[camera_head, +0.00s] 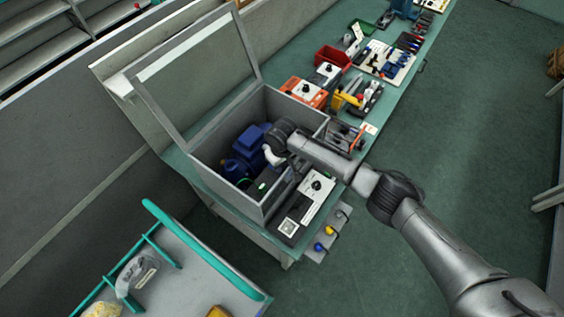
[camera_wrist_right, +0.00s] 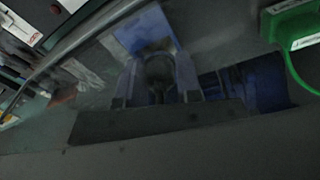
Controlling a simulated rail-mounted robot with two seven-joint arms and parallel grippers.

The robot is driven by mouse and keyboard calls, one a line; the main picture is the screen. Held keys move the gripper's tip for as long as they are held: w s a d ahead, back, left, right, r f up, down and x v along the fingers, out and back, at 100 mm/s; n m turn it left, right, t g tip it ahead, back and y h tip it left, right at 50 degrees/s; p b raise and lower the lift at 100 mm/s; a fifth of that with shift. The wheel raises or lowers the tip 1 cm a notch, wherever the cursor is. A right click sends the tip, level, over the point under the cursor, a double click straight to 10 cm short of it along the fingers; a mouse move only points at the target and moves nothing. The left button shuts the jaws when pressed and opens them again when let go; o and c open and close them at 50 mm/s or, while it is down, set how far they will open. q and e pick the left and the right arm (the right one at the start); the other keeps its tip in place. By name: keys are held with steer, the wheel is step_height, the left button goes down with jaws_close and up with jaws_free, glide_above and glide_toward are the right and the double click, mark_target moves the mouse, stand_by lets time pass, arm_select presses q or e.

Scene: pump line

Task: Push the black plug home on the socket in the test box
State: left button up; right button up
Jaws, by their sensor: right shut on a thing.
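The grey test box (camera_head: 236,196) stands on the bench with its framed lid (camera_head: 196,42) raised. A blue pump (camera_head: 243,147) sits inside it. My right arm reaches over the box's right wall, and its wrist and gripper are down inside the box beside the pump. In the right wrist view my right gripper (camera_wrist_right: 158,90) has its two fingers closed around a dark round thing, which looks like the black plug (camera_wrist_right: 158,70). The view is dim, and I cannot make out the socket or whether the plug touches it. My left gripper is not in view.
A green block with a green cable (camera_wrist_right: 296,30) is close by in the right wrist view. A control panel (camera_head: 318,186) lies in front of the box. Tools, a red bin (camera_head: 333,58) and orange units fill the bench beyond. A teal-railed cart (camera_head: 195,260) stands lower left.

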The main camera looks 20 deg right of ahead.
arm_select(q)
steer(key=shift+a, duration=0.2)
arm_select(e)
steer(key=shift+f, duration=0.3)
stand_by(0.4)
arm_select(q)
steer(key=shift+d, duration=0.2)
arm_select(e)
steer(key=o, duration=1)
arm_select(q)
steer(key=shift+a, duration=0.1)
arm_select(e)
steer(key=shift+o, duration=0.8)
